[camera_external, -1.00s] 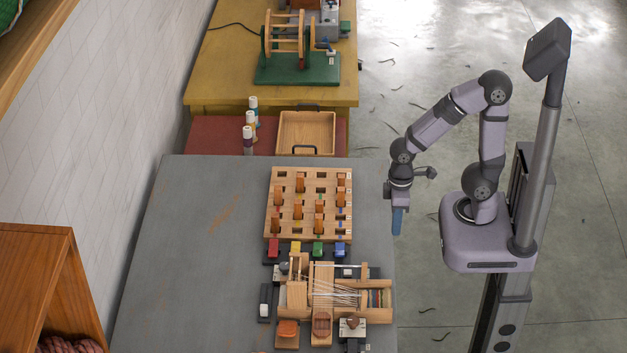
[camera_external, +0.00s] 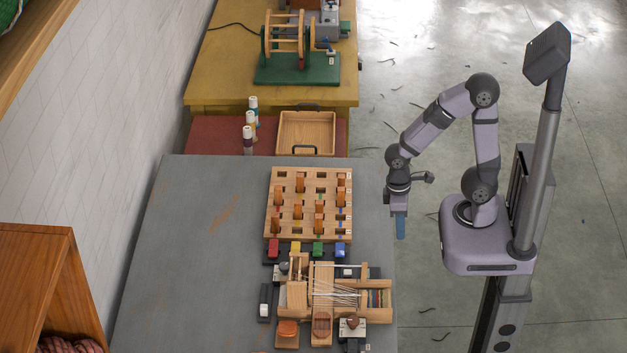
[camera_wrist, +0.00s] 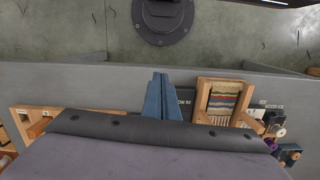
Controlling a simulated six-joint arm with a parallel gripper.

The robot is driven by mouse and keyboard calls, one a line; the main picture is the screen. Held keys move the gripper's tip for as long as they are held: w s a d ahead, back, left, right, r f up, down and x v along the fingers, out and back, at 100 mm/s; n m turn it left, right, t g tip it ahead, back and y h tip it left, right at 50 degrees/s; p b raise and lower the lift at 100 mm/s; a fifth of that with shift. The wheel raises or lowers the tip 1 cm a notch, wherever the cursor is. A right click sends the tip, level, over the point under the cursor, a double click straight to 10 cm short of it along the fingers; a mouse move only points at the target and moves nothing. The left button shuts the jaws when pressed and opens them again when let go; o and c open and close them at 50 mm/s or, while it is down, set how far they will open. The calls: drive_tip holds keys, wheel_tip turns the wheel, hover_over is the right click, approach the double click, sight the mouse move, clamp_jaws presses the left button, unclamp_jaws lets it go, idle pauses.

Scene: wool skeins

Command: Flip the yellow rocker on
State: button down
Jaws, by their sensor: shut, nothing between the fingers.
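The yellow rocker (camera_external: 295,248) sits in a row of coloured rockers at the near edge of a wooden peg board (camera_external: 308,172), between the red rocker (camera_external: 273,248) and the green rocker (camera_external: 318,249). Which way it is tipped is too small to tell. My gripper (camera_external: 400,228) points down with its blue fingers shut and empty, near the right edge of the grey table, to the right of the board and rockers. In the wrist view my gripper (camera_wrist: 158,95) shows its blue fingers together. I cannot make out the yellow rocker in the wrist view.
A small loom (camera_external: 335,295) stands in front of the rockers, with its woven panel in the wrist view (camera_wrist: 224,101). A blue rocker (camera_external: 340,250) ends the row on the right. The left of the grey table (camera_external: 190,255) is clear. A wooden tray (camera_external: 306,133) lies behind.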

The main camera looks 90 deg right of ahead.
drive_tip(key=w+d+m+t+b, duration=0.15)
drive_tip(key=w+d, duration=0.25)
drive_tip(key=w, duration=1.2)
drive_tip(key=w+r+n+t+y, duration=0.1)
drive_tip(key=w+r+n+t, duration=0.1)
drive_tip(key=w+r, duration=0.4)
drive_tip(key=shift+w+n+t, duration=0.35)
drive_tip(key=shift+w+t, duration=0.2)
drive_tip(key=shift+w, duration=1.5)
drive_tip(key=shift+r, duration=0.15)
drive_tip(key=p, duration=0.3)
hover_over(295, 251)
drive_tip(key=s+d, duration=0.1)
wheel_tip(295, 251, down, 12)
drive_tip(key=shift+d+r, duration=0.1)
drive_tip(key=shift+r, duration=0.15)
drive_tip(key=shift+a+f+p, duration=0.3)
drive_tip(key=shift+f, duration=0.65)
